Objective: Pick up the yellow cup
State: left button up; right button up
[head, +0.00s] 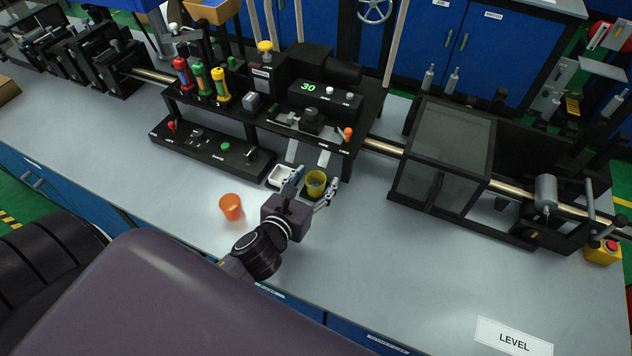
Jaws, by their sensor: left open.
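The yellow cup (317,184) stands upright on the grey bench top, in front of the black machine; something bluish shows inside it. My left gripper (312,189) is open. Its fingers reach forward on the left and right sides of the cup, the right finger close beside it. I cannot tell whether either finger touches the cup. My right gripper is not in view.
An orange cup (231,207) stands left of my gripper. A small white tray (281,176) sits just left of the yellow cup. The machine's black frame (357,150) rises behind. The bench front right, near the LEVEL label (514,339), is clear.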

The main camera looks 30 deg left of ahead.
pick_arm(q)
jog(key=shift+w+f, duration=0.2)
jog(key=shift+w, duration=0.2)
jog(key=c, duration=1)
jog(key=shift+r, duration=0.1)
jog(key=shift+c, duration=0.2)
